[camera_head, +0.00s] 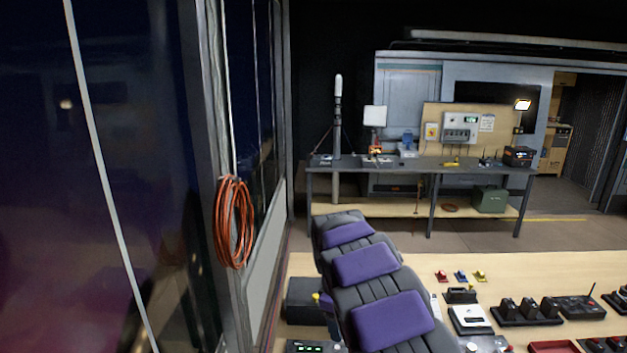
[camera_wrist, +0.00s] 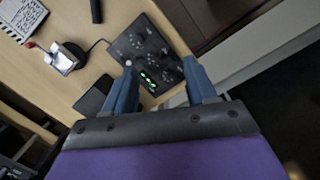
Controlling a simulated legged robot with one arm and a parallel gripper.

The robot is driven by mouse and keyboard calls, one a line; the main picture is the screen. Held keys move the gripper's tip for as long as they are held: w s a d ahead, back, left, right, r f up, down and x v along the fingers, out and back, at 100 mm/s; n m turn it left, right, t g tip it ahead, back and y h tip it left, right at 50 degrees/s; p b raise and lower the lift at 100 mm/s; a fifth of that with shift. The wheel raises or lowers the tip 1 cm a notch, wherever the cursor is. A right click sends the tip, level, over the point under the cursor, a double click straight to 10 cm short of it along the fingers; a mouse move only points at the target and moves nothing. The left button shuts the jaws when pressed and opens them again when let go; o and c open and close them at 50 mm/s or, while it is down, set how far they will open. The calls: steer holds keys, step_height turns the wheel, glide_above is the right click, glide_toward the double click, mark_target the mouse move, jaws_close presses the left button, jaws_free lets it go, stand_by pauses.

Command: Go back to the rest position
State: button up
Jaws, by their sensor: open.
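My gripper (camera_wrist: 160,63) shows in the wrist view, with two blue fingers spread apart and nothing between them. The fingers point over a black control panel (camera_wrist: 150,58) with knobs and a green lit display, near the edge of a wooden desk. I cannot tell how far above the panel the fingertips are. In the head view my black and purple arm (camera_head: 375,285) reaches forward over the desk and hides most of my gripper.
The wooden desk (camera_head: 540,265) carries several small devices on the right. A window wall with an orange cable coil (camera_head: 234,222) stands close on the left. A workbench (camera_head: 420,168) stands beyond open floor.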

steer(key=s+d+r+m+b, duration=0.1)
steer(key=s+d+r+m, duration=0.15)
steer(key=s, duration=0.25)
steer(key=s+d+r+m, duration=0.1)
steer(key=s+d+m, duration=0.15)
steer(key=s, duration=0.25)
steer(key=s+d+f+m+b, duration=0.1)
steer(key=s+f+m+b, duration=0.1)
steer(key=s, duration=1.4)
steer(key=s+d+f+m+g+y+b, duration=0.1)
steer(key=s+m, duration=0.3)
steer(key=s, duration=1.2)
steer(key=shift+s+d+f+m+g+b, duration=0.15)
steer(key=shift+s+f+m+g+b, duration=0.15)
steer(key=shift+f+b, duration=0.35)
steer(key=shift+w, duration=0.1)
